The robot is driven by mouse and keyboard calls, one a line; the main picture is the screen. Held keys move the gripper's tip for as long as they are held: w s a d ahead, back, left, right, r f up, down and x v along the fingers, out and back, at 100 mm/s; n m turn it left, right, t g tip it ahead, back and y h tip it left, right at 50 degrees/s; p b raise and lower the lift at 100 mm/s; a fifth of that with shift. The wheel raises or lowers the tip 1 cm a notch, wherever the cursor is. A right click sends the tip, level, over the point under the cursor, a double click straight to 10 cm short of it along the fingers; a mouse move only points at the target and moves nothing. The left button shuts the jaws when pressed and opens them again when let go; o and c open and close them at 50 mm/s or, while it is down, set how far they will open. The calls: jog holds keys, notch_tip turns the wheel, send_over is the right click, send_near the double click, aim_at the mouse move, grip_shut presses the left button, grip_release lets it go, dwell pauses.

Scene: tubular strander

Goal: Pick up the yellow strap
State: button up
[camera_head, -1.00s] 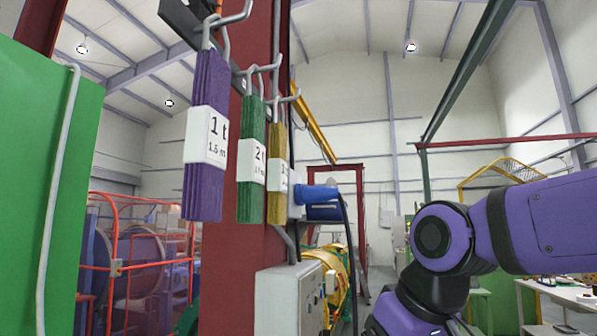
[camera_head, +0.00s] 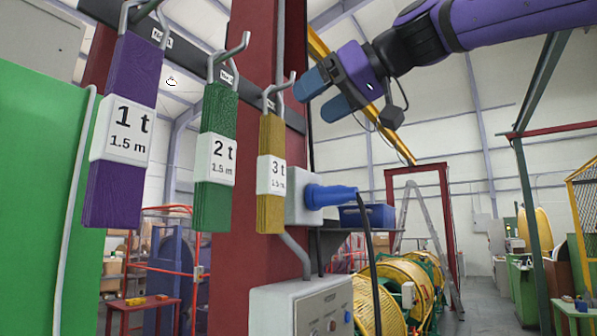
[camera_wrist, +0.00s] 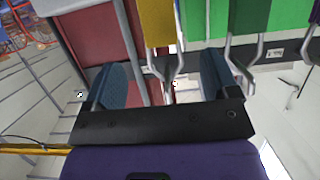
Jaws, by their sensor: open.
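The yellow strap (camera_head: 270,172) hangs folded from a metal hook on the red column, with a white tag reading 3 t, 1.5 m. My gripper (camera_head: 318,95) is open and empty, up and to the right of the strap's hook in the head view. In the wrist view the yellow strap (camera_wrist: 158,22) shows at the top middle, with its hook (camera_wrist: 168,68) between my two blue fingers (camera_wrist: 165,85). From these frames I cannot tell how far the fingers are from the strap.
A green strap (camera_head: 216,160) and a purple strap (camera_head: 124,135) hang to the left. A blue plug (camera_head: 330,196) with a cable sits right of the yellow strap. A grey control box (camera_head: 300,308) is below. Open air lies to the right of the column.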

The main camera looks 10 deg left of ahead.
aim_at(279, 132)
jog(key=x, duration=0.5)
jog(key=shift+w+f, duration=0.15)
jog(key=shift+f+x, duration=0.15)
jog(key=shift+x, duration=1.25)
jog(key=shift+f+x, duration=0.1)
jog(key=shift+x, duration=1.25)
jog(key=shift+d, duration=0.15)
grip_shut()
jog(key=shift+r, duration=0.1)
